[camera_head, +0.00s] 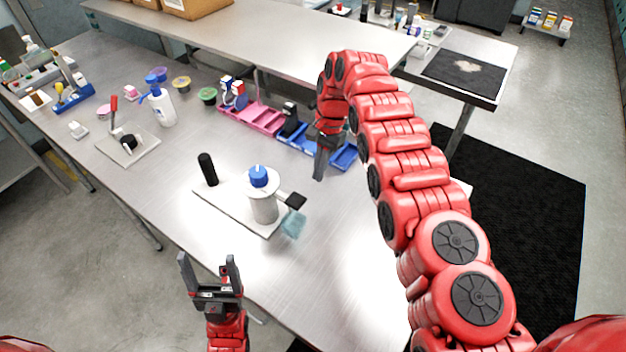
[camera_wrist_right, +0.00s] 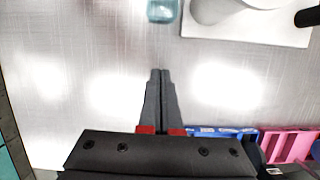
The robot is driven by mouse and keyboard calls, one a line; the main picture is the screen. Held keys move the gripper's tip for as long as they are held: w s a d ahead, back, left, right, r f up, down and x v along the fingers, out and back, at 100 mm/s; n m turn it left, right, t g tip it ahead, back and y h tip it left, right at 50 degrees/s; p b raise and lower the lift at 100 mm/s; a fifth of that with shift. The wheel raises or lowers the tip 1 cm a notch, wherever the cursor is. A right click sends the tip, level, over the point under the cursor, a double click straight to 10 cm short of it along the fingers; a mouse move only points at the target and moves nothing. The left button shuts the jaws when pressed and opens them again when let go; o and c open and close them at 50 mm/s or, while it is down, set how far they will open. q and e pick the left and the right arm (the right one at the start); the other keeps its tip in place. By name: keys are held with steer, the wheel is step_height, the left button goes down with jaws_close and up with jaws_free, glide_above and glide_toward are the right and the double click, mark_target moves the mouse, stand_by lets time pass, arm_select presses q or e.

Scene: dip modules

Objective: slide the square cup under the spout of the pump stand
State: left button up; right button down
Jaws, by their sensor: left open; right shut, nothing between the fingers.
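The square cup (camera_head: 292,223) is small, teal and see-through. It stands on the table just off the right edge of the pump stand's white base. In the right wrist view the cup (camera_wrist_right: 162,10) is cut by the top edge, beyond the fingertips (camera_wrist_right: 160,72). My left gripper (camera_head: 207,259) is open and empty at the table's front edge.
A black post (camera_head: 208,169) stands on the base's left end. Blue and pink bins (camera_head: 262,117) line the table behind my right gripper. A white bottle (camera_head: 161,108) and a red-handled stand (camera_head: 128,145) are further left. Table right of the cup is clear.

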mark_target(294, 225)
steer(key=f+p, duration=0.1)
steer(key=s+f+p, duration=0.1)
steer(key=s+f, duration=0.1)
steer(key=shift+a+f+p, duration=0.15)
steer(key=shift+a+p, duration=0.2)
steer(key=shift+p, duration=0.05)
steer(key=x, duration=0.3)
steer(key=p+x, duration=0.1)
steer(key=x, duration=0.1)
steer(key=shift+w+a+f, duration=0.1)
steer(key=shift+w+f, duration=0.15)
steer(key=shift+f, duration=0.05)
steer(key=p, duration=0.1)
steer(key=s+a+p, duration=0.1)
steer(key=p, duration=0.1)
steer(key=shift+s+r, duration=0.35)
steer(key=shift+r, duration=0.05)
steer(key=shift+s+a, duration=0.15)
steer(key=shift+a, duration=0.1)
steer(key=shift+s+a+f+p, duration=0.15)
steer(key=shift+s+a+p, duration=0.25)
steer(key=shift+p, duration=0.2)
